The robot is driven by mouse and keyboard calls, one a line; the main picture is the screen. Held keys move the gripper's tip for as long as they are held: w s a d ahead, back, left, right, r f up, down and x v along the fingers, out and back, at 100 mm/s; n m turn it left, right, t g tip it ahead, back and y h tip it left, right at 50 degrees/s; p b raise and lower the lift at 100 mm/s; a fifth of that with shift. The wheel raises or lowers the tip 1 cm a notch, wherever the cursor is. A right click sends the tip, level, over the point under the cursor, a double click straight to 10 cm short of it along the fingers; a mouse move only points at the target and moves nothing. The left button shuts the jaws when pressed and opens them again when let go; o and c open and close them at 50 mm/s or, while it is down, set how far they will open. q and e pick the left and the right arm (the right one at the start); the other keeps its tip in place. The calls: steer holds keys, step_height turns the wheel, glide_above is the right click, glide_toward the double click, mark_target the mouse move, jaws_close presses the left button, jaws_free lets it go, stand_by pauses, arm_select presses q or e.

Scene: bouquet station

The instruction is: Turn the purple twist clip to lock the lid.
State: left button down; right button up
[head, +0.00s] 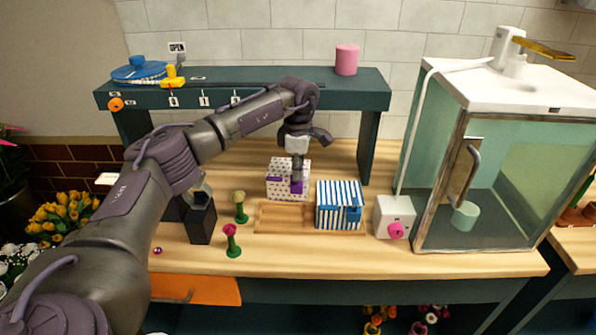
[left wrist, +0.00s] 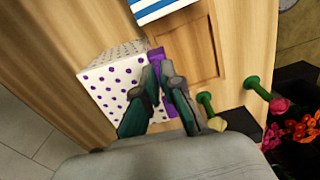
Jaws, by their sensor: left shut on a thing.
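The white box with purple dots (head: 275,187) stands on the wooden table behind the wooden tray. It also shows in the left wrist view (left wrist: 106,85). The purple twist clip (head: 296,187) is on the box's front side; in the left wrist view the clip (left wrist: 155,54) shows between and beside my fingers. My left gripper (head: 298,170) reaches down from above at the box. In the left wrist view its fingertips (left wrist: 162,72) are shut on the clip. The fingers hide part of the clip, so its exact turn is hard to tell. My right gripper is in neither view.
A blue-striped box (head: 338,205) stands at the right end of the wooden tray (head: 283,219). Two small flower-like stands, green (head: 240,207) and pink-topped (head: 231,241), are left of it. A dark block (head: 202,222) and a glass cabinet (head: 480,190) flank the area. A shelf (head: 240,96) spans behind.

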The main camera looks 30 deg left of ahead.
arm_select(q)
steer(key=shift+n, duration=0.3)
steer(key=n+p, duration=0.1)
steer(key=n, duration=0.2)
steer(key=shift+w+r, duration=0.1)
steer(key=n+p, duration=0.1)
steer(key=n, duration=0.4)
steer(key=shift+a, duration=0.1)
steer(key=n+p, duration=0.1)
steer(key=n, duration=0.4)
steer(key=shift+a, duration=0.1)
steer(key=n+p, duration=0.1)
steer(key=n, duration=0.3)
stand_by(0.5)
steer(key=c, duration=1.3)
jaws_free()
